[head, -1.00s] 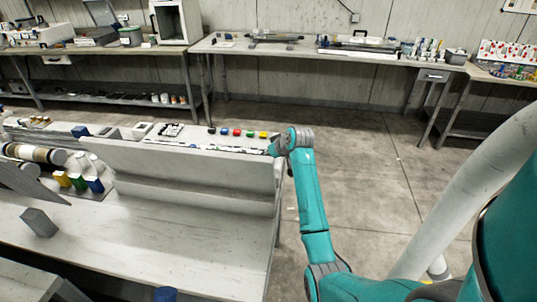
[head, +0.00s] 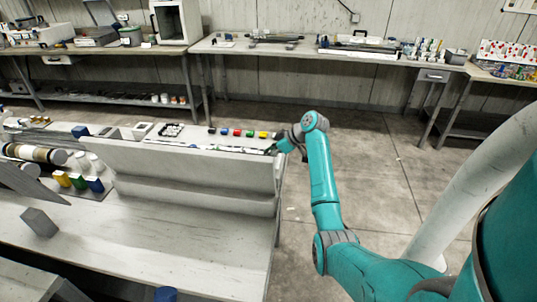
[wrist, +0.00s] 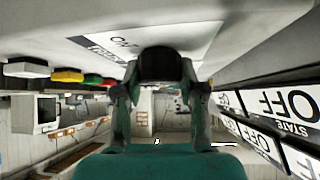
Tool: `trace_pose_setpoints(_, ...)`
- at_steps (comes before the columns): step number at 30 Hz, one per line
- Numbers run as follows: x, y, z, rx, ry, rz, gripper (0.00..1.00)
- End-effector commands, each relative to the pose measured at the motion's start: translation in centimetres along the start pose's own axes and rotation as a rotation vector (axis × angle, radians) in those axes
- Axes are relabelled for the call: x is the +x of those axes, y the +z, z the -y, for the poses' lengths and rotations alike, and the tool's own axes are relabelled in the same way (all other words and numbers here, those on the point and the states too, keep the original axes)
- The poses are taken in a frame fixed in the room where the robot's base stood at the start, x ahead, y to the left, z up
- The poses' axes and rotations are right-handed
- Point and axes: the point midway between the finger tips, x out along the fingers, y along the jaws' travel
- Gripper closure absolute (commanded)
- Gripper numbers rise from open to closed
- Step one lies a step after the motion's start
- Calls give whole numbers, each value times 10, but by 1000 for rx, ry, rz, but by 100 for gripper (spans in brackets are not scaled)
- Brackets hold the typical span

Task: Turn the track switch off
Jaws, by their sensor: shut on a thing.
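My gripper (wrist: 159,82) is in the middle of the wrist view. Its two fingers are closed on either side of a dark, rounded piece, which I take to be the track switch (wrist: 159,62). Right behind it is a white label (wrist: 110,44) with partly covered lettering. More white labels reading OFF and STATE (wrist: 268,104) run along the right side. In the head view my gripper (head: 272,150) is at the right end of the bench's raised ledge; the switch is too small to make out there.
A pale bench (head: 140,240) with a raised panel (head: 190,165) fills the left. A row of coloured blocks (head: 237,133) lies along its ledge. A grey block (head: 40,222) stands on the lower surface. Open floor (head: 385,160) lies right of the bench.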

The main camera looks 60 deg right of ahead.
Motion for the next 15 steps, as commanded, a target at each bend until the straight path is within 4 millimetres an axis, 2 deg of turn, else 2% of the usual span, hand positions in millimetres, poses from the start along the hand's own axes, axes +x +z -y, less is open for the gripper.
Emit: trace_pose_setpoints(15,0,0,-1,-335,-341,1,95)
